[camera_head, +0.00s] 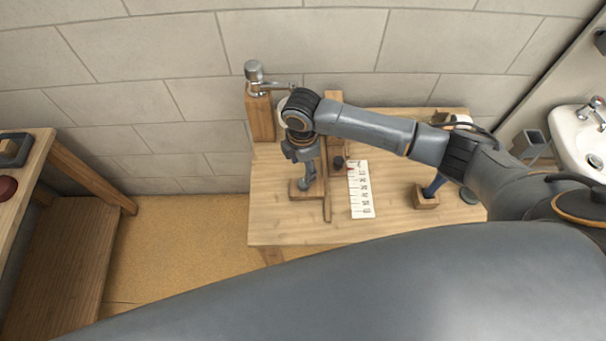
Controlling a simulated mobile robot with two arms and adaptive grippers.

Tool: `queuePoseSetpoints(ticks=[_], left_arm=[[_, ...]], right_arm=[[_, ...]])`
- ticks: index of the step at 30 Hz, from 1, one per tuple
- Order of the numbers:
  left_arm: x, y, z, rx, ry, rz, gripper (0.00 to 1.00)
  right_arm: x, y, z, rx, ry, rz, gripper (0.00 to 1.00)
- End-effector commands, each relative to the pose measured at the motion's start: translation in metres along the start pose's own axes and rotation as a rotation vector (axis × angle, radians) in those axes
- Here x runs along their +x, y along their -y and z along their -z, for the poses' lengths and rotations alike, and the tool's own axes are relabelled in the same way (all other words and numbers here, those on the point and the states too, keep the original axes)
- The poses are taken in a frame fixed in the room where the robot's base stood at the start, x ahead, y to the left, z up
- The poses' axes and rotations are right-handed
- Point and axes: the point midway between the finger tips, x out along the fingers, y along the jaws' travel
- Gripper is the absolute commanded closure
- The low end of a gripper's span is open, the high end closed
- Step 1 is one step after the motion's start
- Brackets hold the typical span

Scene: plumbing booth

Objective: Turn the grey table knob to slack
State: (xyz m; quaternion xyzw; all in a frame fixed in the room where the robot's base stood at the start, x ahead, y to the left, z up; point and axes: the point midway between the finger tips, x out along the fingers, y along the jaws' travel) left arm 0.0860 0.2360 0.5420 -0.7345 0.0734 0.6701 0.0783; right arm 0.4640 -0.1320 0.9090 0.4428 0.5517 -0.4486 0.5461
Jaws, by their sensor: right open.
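My right gripper (303,156) points down over the left part of the wooden table (285,228). It is open. Just below it, a small grey knob (306,184) stands on a square wooden block (298,194). The gripper partly covers the knob, and I cannot tell whether the fingers touch it or stand around it. Its turned position and any marks are too small to read. My left gripper is not in view.
A wooden strip with a dark piece (338,162) stands beside a white marked card (361,190). A chrome tap (254,72) tops a wooden post at the back left. The table's front is clear.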

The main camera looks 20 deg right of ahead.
Motion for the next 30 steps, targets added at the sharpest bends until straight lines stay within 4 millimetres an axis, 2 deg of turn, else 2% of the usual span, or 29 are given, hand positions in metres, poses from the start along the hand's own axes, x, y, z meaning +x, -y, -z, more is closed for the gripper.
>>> queuePoseSetpoints(ticks=[3,9,30], left_arm=[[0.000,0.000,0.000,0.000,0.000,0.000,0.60],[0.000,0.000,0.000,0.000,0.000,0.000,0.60],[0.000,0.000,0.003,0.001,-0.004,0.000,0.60]], right_arm=[[-0.020,0.000,0.000,-0.002,0.000,-0.001,0.44],[-0.036,0.000,0.000,-0.001,-0.001,0.001,0.44],[-0.037,0.001,0.000,-0.001,0.000,0.002,0.44]])
